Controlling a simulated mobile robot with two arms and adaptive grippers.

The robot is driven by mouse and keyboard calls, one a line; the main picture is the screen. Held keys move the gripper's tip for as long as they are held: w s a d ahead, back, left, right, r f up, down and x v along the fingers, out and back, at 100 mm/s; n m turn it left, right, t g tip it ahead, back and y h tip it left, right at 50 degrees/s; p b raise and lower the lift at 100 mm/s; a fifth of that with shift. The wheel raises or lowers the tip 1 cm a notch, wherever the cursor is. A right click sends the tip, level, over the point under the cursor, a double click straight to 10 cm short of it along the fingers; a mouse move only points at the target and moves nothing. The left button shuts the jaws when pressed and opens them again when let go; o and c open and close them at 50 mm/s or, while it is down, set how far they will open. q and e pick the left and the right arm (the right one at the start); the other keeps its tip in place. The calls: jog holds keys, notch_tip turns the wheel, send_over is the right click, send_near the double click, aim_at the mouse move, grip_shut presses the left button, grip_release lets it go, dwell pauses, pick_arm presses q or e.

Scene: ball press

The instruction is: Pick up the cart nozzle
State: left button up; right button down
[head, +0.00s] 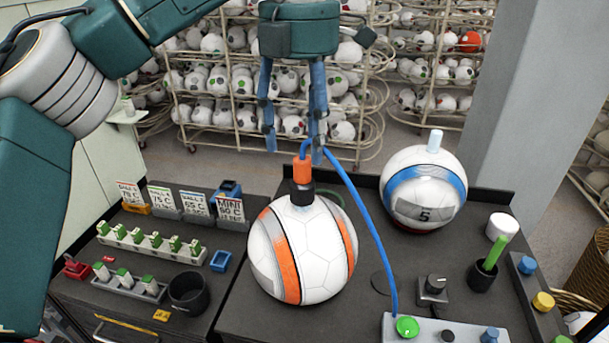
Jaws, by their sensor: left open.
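The nozzle (303,170), with an orange top and a black lower part, stands upright at the top of a white ball with orange stripes (318,245). A blue hose (365,210) runs from the nozzle's top down to a grey control box (445,330). My left gripper (294,152) points down from above with its two blue fingers apart. Its fingertips are around the height of the nozzle's top in the picture, and the right finger overlaps the hose. I cannot tell the exact depth between fingers and nozzle. My right gripper is not in view.
A second ball with a blue band (424,185) stands at the right. Racks of green-topped pieces (152,243), label cards (230,208) and a black cup (189,292) are at the left. A green stick (495,253) stands in a holder. A grey pillar (520,90) rises behind.

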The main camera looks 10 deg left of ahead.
aim_at(302, 175)
pick_arm(q)
jog(key=shift+f, duration=1.2)
jog(key=shift+w+f, duration=0.2)
jog(key=shift+f, duration=0.05)
notch_tip(302, 175, down, 4)
jog(key=shift+s+d+f+p, duration=0.1)
jog(key=shift+s+d+p, duration=0.05)
jog(key=shift+p, duration=0.95)
jog(key=shift+f, duration=0.4)
jog(key=shift+c, duration=0.5)
jog(key=c, duration=1.3)
jog(key=shift+o, duration=0.2)
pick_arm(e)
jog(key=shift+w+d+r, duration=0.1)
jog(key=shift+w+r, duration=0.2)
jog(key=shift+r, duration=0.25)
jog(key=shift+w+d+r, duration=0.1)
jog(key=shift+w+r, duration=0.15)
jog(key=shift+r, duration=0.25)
